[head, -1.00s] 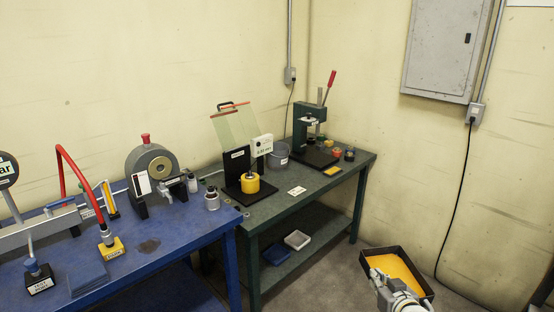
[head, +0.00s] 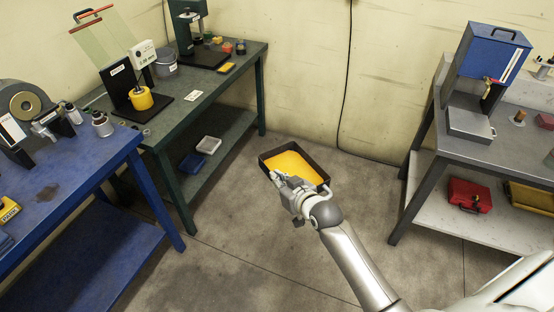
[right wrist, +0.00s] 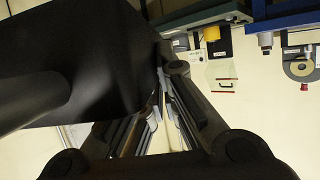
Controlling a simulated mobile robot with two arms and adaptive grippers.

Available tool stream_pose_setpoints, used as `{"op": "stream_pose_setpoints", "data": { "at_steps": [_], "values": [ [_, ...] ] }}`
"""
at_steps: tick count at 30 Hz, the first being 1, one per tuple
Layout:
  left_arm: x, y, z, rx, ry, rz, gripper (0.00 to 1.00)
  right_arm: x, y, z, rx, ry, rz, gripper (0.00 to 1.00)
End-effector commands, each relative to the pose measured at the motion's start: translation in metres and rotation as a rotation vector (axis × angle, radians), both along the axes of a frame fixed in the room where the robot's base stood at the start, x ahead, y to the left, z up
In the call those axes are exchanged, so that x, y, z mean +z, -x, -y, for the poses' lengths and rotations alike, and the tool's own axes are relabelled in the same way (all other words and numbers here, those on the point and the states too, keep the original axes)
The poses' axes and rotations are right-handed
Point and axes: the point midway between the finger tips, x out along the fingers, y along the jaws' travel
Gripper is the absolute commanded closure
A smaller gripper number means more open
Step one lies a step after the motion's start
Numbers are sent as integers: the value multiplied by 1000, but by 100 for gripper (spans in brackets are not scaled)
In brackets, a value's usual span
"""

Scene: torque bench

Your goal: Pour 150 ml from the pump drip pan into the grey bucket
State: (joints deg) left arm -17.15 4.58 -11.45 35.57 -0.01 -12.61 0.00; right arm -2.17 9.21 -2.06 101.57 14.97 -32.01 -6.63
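The drip pan (head: 312,159) is a black, open rectangular tray with yellow-orange liquid in it. It is held out over the floor, right of the green bench, looking roughly level. My right gripper (head: 287,186) is shut on the pan's near side; in the right wrist view the fingers (right wrist: 160,112) meet the dark pan (right wrist: 100,55), whose bulk hides part of the grip. The grey bucket (head: 166,66) stands upright on the green bench, behind the gauge stand and apart from the pan. Its inside is hard to see. My left gripper is not in view.
The green bench (head: 200,104) also holds a black gauge stand with a yellow cylinder (head: 140,98) and a press (head: 187,30). A blue bench (head: 110,150) is at left, a grey bench (head: 470,160) at right. Open floor (head: 230,240) lies between.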

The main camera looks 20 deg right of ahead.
Motion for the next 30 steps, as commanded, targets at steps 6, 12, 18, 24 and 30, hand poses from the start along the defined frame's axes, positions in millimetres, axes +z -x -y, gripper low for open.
{"op": "stream_pose_setpoints", "data": {
  "at_steps": [6,12,18,24,30],
  "values": [
    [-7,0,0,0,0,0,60,-7,57,-30,8,-4,1,100],
    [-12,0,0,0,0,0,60,-2,109,-47,-4,-8,4,100],
    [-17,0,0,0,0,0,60,13,158,-54,-38,-15,6,100],
    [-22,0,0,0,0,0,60,34,197,-51,-84,-16,9,100],
    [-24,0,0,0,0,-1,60,49,218,-46,-118,-9,11,100]
  ]
}}
